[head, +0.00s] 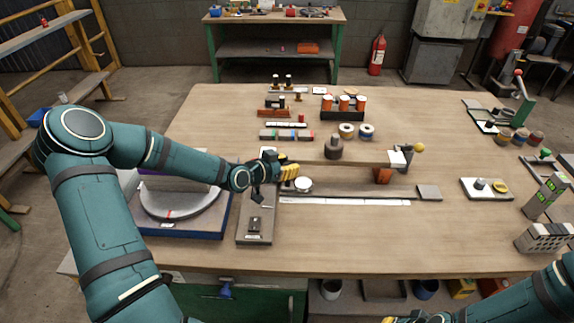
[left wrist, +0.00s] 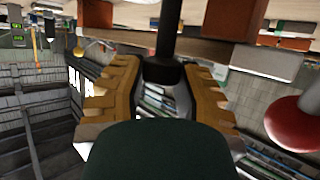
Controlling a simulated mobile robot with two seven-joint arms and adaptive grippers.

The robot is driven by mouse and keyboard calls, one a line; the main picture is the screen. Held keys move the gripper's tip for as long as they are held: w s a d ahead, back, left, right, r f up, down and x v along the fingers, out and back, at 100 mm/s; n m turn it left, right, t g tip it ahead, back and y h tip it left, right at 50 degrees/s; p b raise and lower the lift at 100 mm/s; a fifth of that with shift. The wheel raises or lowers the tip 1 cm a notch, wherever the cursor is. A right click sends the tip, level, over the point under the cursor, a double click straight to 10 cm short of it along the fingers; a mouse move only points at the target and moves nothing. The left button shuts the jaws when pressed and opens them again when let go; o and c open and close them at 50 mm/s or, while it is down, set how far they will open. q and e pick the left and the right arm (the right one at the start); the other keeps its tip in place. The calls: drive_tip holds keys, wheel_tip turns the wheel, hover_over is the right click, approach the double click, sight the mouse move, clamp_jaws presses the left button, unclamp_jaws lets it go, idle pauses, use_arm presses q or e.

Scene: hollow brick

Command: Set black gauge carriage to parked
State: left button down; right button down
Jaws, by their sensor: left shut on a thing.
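My left gripper (head: 289,172) is over the left end of a long grey rail (head: 350,191) on the table. In the left wrist view its yellow-brown fingers (left wrist: 157,92) are closed around a dark upright post with a black collar (left wrist: 162,70), which I take to be part of the black gauge carriage. The carriage body is mostly hidden behind the gripper in the head view. A round white-topped piece (head: 303,184) sits just right of the fingers. A pale scale strip (head: 345,202) lies along the rail's front. Only a sliver of my right gripper (head: 400,320) shows at the bottom edge.
A grey plate with a small dark fitting (head: 256,222) lies left of the rail, beside a blue-based turntable (head: 180,205). A dark weight (head: 333,148) and a beam stand behind the rail. The table front is mostly clear.

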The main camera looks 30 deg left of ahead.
use_arm(q)
drive_tip(key=shift+a, duration=0.2)
drive_tip(key=c, duration=0.6)
unclamp_jaws()
drive_tip(key=shift+a, duration=0.1)
drive_tip(key=shift+s, duration=0.15)
drive_tip(key=v, duration=1.1)
drive_tip(key=shift+s+r, duration=0.2)
drive_tip(key=shift+s, duration=0.1)
drive_tip(key=shift+a, duration=0.1)
